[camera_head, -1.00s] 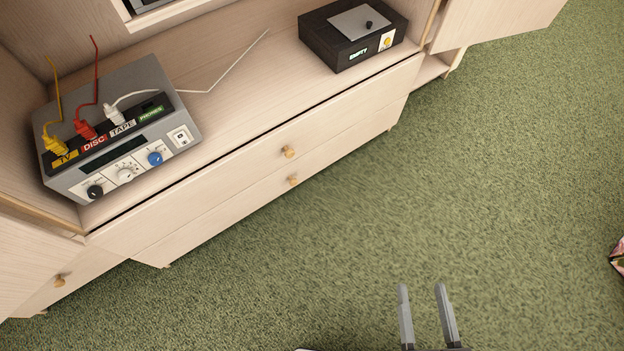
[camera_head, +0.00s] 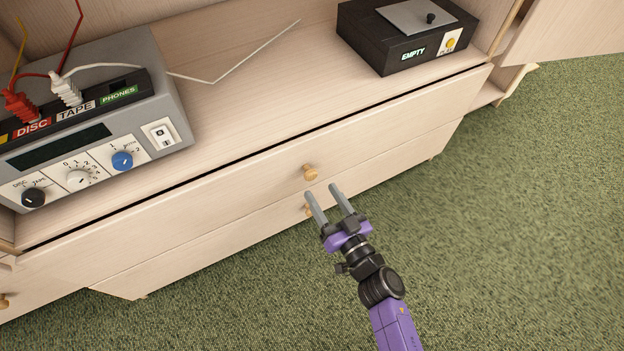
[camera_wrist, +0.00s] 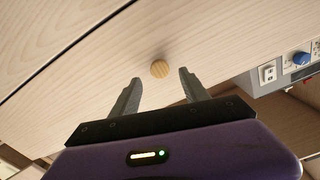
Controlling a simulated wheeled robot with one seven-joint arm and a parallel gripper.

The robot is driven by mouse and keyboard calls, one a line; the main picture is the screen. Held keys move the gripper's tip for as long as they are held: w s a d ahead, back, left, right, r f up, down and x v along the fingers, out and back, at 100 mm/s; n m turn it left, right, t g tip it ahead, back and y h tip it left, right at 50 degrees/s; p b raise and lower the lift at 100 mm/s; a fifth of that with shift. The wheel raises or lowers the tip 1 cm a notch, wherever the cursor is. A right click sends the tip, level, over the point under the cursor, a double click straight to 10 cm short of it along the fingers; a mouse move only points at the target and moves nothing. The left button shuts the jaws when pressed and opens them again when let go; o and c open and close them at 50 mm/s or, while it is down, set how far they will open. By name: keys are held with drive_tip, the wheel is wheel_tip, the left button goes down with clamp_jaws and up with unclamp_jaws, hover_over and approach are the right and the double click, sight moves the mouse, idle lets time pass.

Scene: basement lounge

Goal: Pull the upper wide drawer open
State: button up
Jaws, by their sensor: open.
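The upper wide drawer (camera_head: 230,192) is a pale wood front below the cabinet's shelf, and it looks shut. Its round wooden knob (camera_head: 310,172) sits near the middle of the front. My gripper (camera_head: 326,190) is open and empty, with its two grey fingers pointing at the drawer front just below that knob in the head view. In the wrist view a wooden knob (camera_wrist: 159,69) lies just beyond and between the open fingertips (camera_wrist: 160,75), not touched by them. The lower drawer (camera_head: 220,234) is below, its knob partly hidden behind a finger.
A grey switch box (camera_head: 95,130) with coloured plugs and cables stands on the shelf at left. A black box marked EMPTY (camera_head: 400,50) stands at right. An open cabinet door (camera_head: 575,30) sticks out at upper right. Green carpet (camera_head: 520,220) in front is clear.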

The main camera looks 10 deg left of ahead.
sight(312, 178)
drive_tip(key=shift+b+x, duration=1.25)
drive_tip(key=shift+x, duration=2.35)
clamp_jaws()
